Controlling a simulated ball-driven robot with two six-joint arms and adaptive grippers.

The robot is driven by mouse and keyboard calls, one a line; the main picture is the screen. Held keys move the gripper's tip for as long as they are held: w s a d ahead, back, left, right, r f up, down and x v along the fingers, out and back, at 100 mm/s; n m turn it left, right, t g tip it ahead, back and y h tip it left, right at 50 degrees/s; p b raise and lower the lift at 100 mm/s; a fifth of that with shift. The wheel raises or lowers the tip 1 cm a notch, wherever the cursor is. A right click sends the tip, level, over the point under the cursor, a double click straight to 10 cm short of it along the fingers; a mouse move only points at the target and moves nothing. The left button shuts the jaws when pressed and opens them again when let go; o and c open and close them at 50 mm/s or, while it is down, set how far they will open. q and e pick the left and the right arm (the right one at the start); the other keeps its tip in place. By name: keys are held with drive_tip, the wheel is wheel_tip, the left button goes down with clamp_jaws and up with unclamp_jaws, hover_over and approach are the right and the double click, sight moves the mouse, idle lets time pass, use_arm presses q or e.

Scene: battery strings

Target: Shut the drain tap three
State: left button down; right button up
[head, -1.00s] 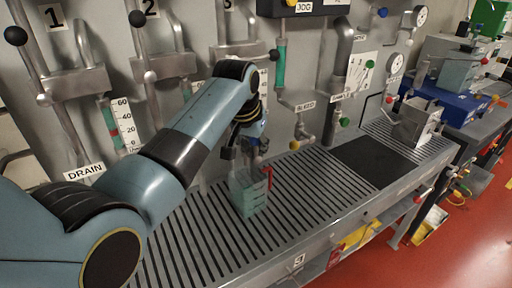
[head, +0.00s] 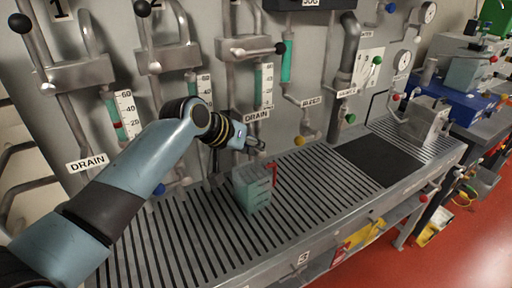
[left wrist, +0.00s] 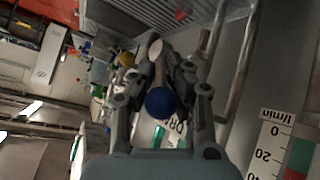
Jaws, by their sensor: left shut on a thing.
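My left gripper (head: 256,146) is in front of the panel's lower part, just under a DRAIN label (head: 257,115) below the third column. In the left wrist view, its two fingers (left wrist: 158,70) are closed around a pale tap lever (left wrist: 157,60) that ends in a blue ball knob (left wrist: 160,103). In the head view this tap is hidden by the gripper, so its angle is hard to tell. My right gripper is not in view.
Another DRAIN label (head: 87,162) and a blue knob (head: 159,189) show to the left. A black mat (head: 378,160) lies on the right, clear.

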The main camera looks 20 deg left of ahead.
use_arm(q)
drive_tip(key=shift+s+f+t+b, duration=0.3)
drive_tip(key=shift+f+t+b, duration=0.15)
drive_tip(key=shift+t+b, duration=0.05)
drive_tip(key=c, duration=1.4)
unclamp_jaws()
drive_tip(key=shift+w+r, duration=0.1)
drive_tip(key=shift+w, duration=0.05)
drive_tip(key=v, duration=1.2)
drive_tip(key=shift+a, duration=0.2)
